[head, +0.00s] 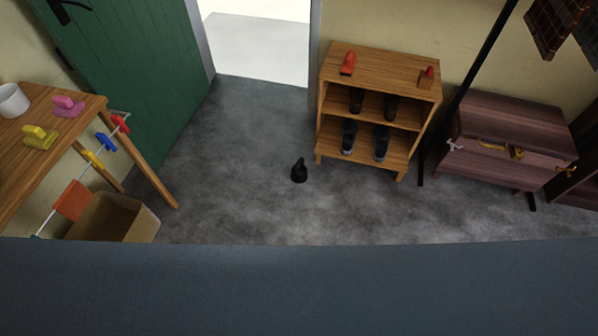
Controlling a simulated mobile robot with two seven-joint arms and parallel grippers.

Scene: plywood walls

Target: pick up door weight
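The door weight (299,171) looks like a small black kettlebell-shaped object with a handle on top. It stands upright on the grey floor in the middle of the head view, left of the wooden shoe shelf and apart from it. The green door (135,75) stands open at the upper left, beside a bright doorway. Neither of my grippers shows in the head view.
A shoe shelf (385,60) with shoes stands at the right, next to a dark reddish chest (505,125). A wooden table (85,105) and a cardboard box (112,218) are at the left. The floor (235,165) around the weight is clear.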

